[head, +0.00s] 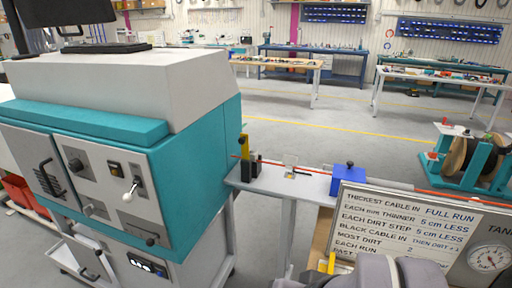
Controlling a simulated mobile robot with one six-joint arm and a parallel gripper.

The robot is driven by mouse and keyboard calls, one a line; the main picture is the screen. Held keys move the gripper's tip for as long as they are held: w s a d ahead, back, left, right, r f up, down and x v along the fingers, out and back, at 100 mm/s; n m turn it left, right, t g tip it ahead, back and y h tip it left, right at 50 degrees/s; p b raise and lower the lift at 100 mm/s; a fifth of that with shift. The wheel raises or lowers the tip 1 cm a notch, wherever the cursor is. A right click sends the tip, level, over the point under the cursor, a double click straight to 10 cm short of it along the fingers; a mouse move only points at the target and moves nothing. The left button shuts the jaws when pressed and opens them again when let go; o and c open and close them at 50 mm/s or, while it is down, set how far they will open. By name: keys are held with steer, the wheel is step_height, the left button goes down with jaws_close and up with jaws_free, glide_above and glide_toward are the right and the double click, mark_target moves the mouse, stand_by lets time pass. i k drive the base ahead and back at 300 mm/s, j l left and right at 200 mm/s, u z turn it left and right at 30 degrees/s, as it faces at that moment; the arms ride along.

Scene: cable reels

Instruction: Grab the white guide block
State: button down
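A small pale block (290,159), which looks like the white guide block, stands on the narrow grey bench (275,185) beside the teal and grey machine. It is small in the picture and its exact shape is hard to make out. A thin red-orange cable runs along the bench near it. A black and yellow fixture (246,160) stands to its left, and a blue block (348,180) with a dark knob to its right. Rounded grey parts at the bottom edge look like my arm. My gripper's fingers are not visible, so its state does not show.
The large teal and grey machine (190,150) fills the left. A lettered sign board (410,235) with a gauge stands at the front right, close to the bench. A cable reel (468,155) on a teal stand is at the right. Open floor lies behind the bench.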

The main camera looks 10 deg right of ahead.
mark_target(254, 155)
steer(key=i+j+z, duration=0.35)
steer(key=j, duration=0.15)
steer(key=j+z, duration=0.15)
steer(key=j, duration=0.15)
steer(key=i+j+z, duration=0.2)
steer(key=i+z, duration=0.15)
steer(key=i+j+z, duration=0.3)
steer(key=i, duration=0.15)
steer(key=i+j+z, duration=0.35)
